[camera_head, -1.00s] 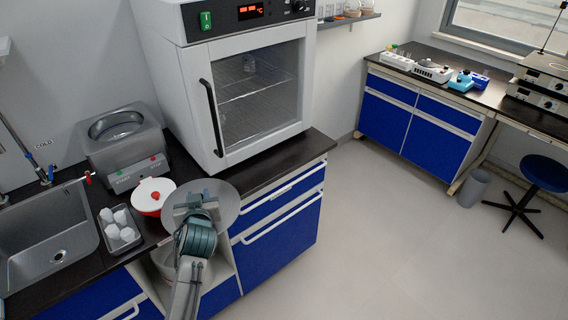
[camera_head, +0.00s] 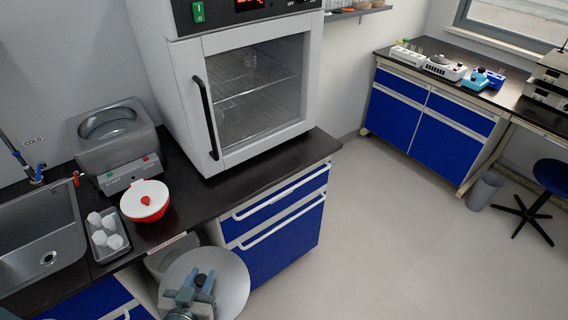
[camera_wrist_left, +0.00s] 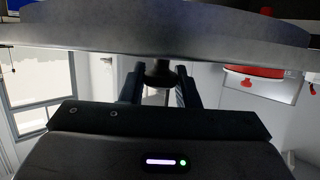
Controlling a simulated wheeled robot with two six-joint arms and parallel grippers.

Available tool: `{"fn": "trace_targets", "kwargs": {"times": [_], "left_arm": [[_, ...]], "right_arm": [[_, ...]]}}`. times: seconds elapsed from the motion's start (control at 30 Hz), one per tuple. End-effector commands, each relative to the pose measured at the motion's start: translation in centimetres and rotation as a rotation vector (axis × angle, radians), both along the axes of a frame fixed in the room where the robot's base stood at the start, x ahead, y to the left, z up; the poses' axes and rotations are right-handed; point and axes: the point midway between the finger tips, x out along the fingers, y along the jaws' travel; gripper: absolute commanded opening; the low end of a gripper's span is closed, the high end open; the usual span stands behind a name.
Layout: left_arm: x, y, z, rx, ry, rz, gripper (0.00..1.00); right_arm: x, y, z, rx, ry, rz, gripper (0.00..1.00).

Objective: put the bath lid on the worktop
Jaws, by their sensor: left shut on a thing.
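The bath lid (camera_head: 233,283) is a round grey disc with a black knob. It hangs in front of the worktop's (camera_head: 200,197) front edge, at the bottom of the head view. My left gripper (camera_head: 197,287) is shut on the knob. In the left wrist view, the lid (camera_wrist_left: 160,38) spans the top and its knob (camera_wrist_left: 160,74) sits between the fingers. The grey bath (camera_head: 117,148) stands uncovered at the back of the worktop, left of the oven. My right gripper is not in view.
A red bowl with a white lid (camera_head: 145,200) and a tray of white pieces (camera_head: 108,236) stand near the sink (camera_head: 42,245). A dark strip of worktop before the oven is bare.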

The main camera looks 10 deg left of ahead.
Motion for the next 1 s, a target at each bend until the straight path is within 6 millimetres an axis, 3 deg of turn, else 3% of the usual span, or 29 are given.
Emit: {"fn": "trace_targets", "kwargs": {"times": [0.13, 0.27, 0.67, 1.0], "left_arm": [[-0.3, -0.2, 0.3, -0.001, -0.003, -0.013, 0.0], [1.7, 0.1, 0.8, 0.001, -0.006, -0.015, 0.0], [11.3, 1.3, 0.5, 0.002, -0.006, -0.014, 0.0], [20.0, 2.4, 0.2, 0.001, -0.006, -0.014, 0.0]], "right_arm": [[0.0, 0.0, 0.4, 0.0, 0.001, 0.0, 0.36], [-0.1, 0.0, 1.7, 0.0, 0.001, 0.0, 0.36], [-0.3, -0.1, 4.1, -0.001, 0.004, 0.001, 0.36], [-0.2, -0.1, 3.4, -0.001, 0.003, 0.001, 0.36]]}}
